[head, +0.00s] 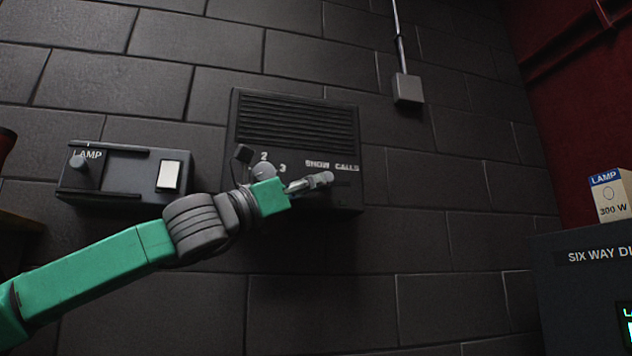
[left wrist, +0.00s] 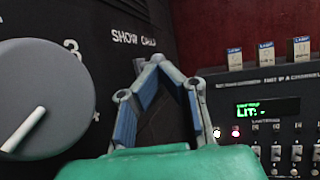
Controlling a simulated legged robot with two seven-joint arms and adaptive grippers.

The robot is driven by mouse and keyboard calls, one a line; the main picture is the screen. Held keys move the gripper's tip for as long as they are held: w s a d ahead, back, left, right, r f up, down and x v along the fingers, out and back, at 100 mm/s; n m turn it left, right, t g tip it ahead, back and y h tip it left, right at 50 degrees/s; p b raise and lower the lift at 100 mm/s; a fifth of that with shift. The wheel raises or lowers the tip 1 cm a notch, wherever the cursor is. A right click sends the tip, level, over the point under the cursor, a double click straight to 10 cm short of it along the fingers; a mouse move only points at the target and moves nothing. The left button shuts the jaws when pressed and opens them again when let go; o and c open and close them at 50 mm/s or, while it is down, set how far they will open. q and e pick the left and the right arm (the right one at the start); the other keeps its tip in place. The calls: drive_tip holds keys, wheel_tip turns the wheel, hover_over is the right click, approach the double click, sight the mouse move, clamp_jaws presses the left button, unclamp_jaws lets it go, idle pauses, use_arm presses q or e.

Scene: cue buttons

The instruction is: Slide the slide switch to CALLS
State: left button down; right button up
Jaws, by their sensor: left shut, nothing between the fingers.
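A dark wall panel (head: 298,112) with a louvred top carries a numbered round knob (head: 263,172) and the printed words SHOW and CALLS (head: 332,166). My left gripper (head: 326,179) is shut and empty, just below those words and in front of the panel's lower right. In the left wrist view the shut fingertips (left wrist: 156,60) are below and right of the SHOW CALLS label (left wrist: 133,38), with the large knob (left wrist: 40,95) at left. Contact with the panel cannot be told.
A LAMP box (head: 120,178) with a knob and a white rocker (head: 169,176) is on the wall at left. A dimmer console (head: 580,285) stands at right with a lamp carton (head: 608,197) on it. A grey conduit box (head: 407,89) is above right. Bare wall lies below the panel.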

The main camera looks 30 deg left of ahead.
sight(337, 187)
use_arm(q)
drive_tip(key=w+d+b, duration=0.3)
drive_tip(key=shift+w+f, duration=0.25)
drive_tip(key=shift+w, duration=0.15)
drive_tip(key=shift+s+a+r, duration=0.1)
drive_tip(key=shift+s+r, duration=0.05)
drive_tip(key=shift+r, duration=0.05)
drive_tip(key=shift+a, duration=0.15)
use_arm(e)
drive_tip(key=f, duration=0.2)
drive_tip(key=shift+a+f, duration=0.2)
drive_tip(key=shift+f, duration=0.2)
